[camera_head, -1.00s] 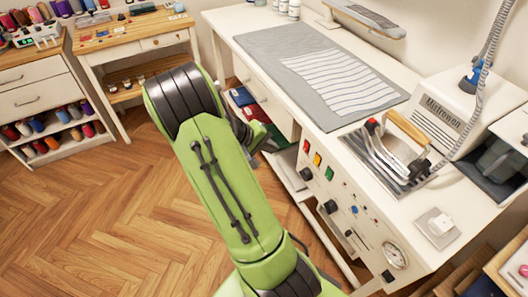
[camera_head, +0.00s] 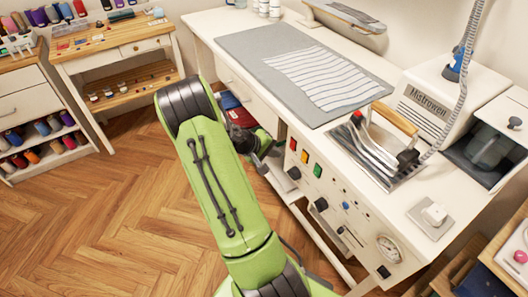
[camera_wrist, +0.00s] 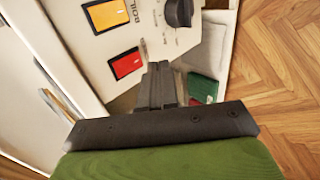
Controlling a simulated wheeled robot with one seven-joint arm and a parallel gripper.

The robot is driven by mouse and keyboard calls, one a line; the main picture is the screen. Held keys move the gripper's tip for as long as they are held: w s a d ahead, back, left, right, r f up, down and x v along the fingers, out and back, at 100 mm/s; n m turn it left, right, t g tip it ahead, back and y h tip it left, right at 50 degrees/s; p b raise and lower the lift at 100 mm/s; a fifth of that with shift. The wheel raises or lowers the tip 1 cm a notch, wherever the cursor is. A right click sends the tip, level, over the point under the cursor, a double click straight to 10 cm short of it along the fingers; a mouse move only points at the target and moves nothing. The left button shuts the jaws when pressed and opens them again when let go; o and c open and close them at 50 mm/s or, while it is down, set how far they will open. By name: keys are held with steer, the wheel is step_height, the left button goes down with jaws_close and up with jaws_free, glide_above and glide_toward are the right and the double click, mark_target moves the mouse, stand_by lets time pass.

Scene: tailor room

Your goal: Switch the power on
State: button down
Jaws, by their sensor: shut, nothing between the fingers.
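The control panel (camera_head: 335,215) is on the front of the white ironing table. It carries a red switch (camera_head: 293,144), a yellow-orange switch (camera_head: 305,157) and a green switch (camera_head: 317,171) in a row, with a black knob (camera_head: 293,173) below. In the wrist view the red switch (camera_wrist: 126,63), the yellow switch (camera_wrist: 105,14) and the black knob (camera_wrist: 178,12) are close. My gripper (camera_wrist: 160,72) is shut and empty, its tips just beside the red switch; I cannot tell whether they touch the panel. In the head view my arm partly hides my gripper (camera_head: 270,150).
An iron (camera_head: 390,140) stands on a metal rest on the tabletop (camera_head: 225,30), near a white Mistrowell unit (camera_head: 425,100). A gauge (camera_head: 390,249) and more knobs sit at the panel's right. Folded cloths lie under the table. The wooden floor (camera_head: 120,220) at left is clear.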

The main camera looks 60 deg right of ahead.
mark_target(291, 146)
steer(key=shift+s+d, duration=0.45)
steer(key=shift+d, duration=0.4)
steer(key=shift+s+d, duration=0.4)
steer(key=shift+d, duration=0.4)
steer(key=shift+d+f, duration=0.15)
steer(key=shift+s, duration=0.1)
steer(key=shift+r+p, duration=0.4)
steer(key=shift+r, duration=0.5)
